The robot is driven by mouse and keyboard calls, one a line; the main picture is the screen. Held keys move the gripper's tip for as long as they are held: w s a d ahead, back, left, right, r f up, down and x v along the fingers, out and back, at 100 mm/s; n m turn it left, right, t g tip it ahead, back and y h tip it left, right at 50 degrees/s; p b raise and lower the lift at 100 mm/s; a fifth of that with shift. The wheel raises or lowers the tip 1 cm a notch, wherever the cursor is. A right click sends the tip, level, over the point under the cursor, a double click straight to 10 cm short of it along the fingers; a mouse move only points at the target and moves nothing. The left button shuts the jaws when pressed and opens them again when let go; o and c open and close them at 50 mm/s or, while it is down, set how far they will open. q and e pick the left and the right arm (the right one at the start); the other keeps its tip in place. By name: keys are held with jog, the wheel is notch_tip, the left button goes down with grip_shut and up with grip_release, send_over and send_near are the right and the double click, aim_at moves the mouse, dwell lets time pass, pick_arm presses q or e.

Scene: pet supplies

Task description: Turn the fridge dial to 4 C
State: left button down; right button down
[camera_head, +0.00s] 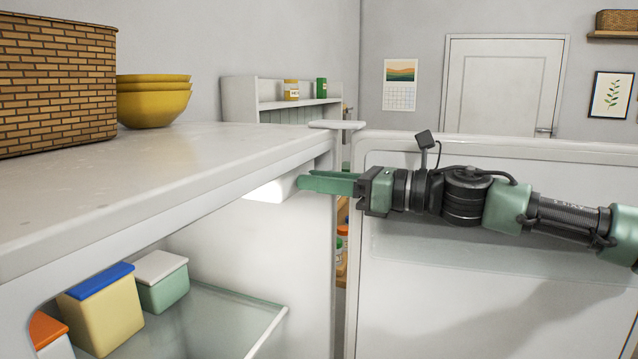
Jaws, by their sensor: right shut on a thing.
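The white fridge stands open, with its top (150,185) at the left and its door (450,310) swung out at the right. A bright white housing (272,189) sits under the top, on the inner right wall. My right gripper (303,182) reaches in from the right, over the door, with its green fingers level at the housing's right side. It is shut on the fridge dial there; the fingers hide the dial, and I cannot read its setting or any marks. My left gripper is not in view.
A glass shelf (225,315) inside the fridge holds a yellow tub with a blue lid (105,310) and a green tub (165,285). A woven basket (55,90) and yellow bowls (153,105) stand on top. The door is close beneath my right arm.

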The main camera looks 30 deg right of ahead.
jog(key=shift+m, duration=0.5)
jog(key=c, duration=1.1)
grip_release()
jog(key=shift+c, duration=0.2)
jog(key=shift+s+d, duration=0.1)
jog(key=shift+d, duration=0.05)
jog(key=b+v, duration=0.4)
jog(key=v, duration=0.3)
jog(key=shift+s+d, duration=0.2)
